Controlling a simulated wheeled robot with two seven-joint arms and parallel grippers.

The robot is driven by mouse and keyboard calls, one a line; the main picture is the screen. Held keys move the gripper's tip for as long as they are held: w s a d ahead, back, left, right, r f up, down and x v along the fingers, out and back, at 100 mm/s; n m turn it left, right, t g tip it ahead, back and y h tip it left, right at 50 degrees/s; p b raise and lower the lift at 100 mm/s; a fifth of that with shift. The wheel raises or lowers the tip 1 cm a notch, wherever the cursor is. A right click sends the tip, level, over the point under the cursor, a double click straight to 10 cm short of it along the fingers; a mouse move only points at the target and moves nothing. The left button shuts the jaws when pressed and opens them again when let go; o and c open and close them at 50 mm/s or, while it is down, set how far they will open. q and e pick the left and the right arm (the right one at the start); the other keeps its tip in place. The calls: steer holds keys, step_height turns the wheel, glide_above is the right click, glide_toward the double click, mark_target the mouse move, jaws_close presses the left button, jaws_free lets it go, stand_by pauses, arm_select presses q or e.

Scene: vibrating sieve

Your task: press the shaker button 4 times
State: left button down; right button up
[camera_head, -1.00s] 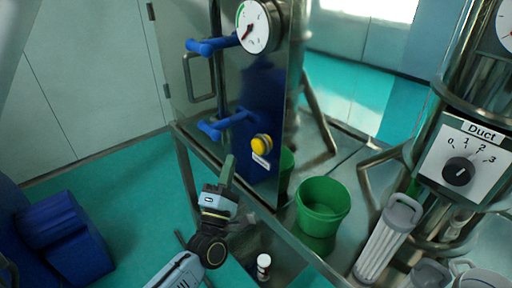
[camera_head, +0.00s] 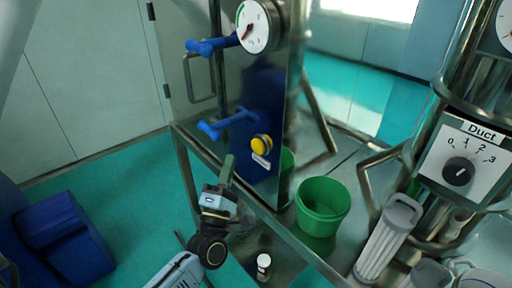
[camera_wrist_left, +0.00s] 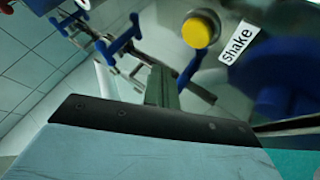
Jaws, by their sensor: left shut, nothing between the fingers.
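The yellow shaker button (camera_head: 261,143) is on the dark reflective panel of the machine, with a small white label (camera_head: 261,161) below it. In the left wrist view the button (camera_wrist_left: 201,30) is at the upper right, beside its "shake" label (camera_wrist_left: 239,43). My left gripper (camera_head: 228,163) is shut and empty, below and left of the button in the head view, and apart from it. In the left wrist view its fingers (camera_wrist_left: 162,88) point up, left of and below the button. My right gripper is not in view.
Blue handles (camera_head: 226,122) stick out left of the panel, above my gripper. A gauge (camera_head: 258,27) sits above the button. A green bucket (camera_head: 322,205) stands on the metal table at right. A "Duct" dial (camera_head: 459,171) is further right.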

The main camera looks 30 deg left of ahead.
mark_target(258, 147)
arm_select(q)
steer(key=s+m, duration=0.1)
steer(key=m, duration=0.5)
steer(key=s+a+m+h, duration=0.1)
steer(key=m, duration=0.6)
steer(key=s+m+t, duration=0.1)
steer(key=m, duration=0.5)
steer(key=shift+s+a+f+m+h, duration=0.1)
steer(key=shift+s+a+m+h, duration=0.15)
steer(key=shift+a+m+h, duration=0.1)
steer(key=shift+w, duration=0.1)
steer(key=w+d+b, duration=0.3)
steer(key=w, duration=0.5)
steer(key=shift+d, duration=0.2)
stand_by(0.9)
steer(key=shift+w+d, duration=0.15)
steer(key=shift+w, duration=0.25)
